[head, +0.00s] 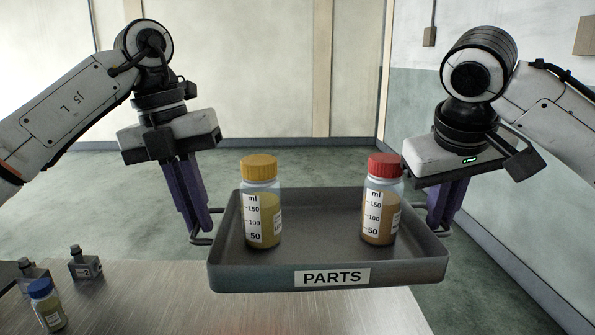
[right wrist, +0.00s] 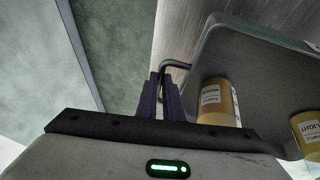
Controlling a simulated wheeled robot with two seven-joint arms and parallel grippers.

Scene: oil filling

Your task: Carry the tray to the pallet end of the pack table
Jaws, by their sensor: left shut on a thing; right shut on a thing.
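The grey tray (head: 328,268) labelled PARTS is held level, with its near part over the table's far edge in the head view. In it stand a yellow-capped bottle (head: 262,205) at the left and a red-capped bottle (head: 381,203) at the right, both upright with amber contents. My left gripper (head: 202,232) is shut on the tray's left wire handle. My right gripper (head: 437,222) is shut on the right handle. In the right wrist view, the right gripper's fingers (right wrist: 162,88) close on the handle (right wrist: 176,64) beside the tray wall. Any gap under the tray is hard to tell.
The metal table (head: 150,300) fills the lower left. On it stand a blue-capped bottle (head: 46,305) and small dark-topped fixtures (head: 85,263) at the left. Green floor (head: 110,185) lies beyond, with walls behind and at right. No pallet is visible.

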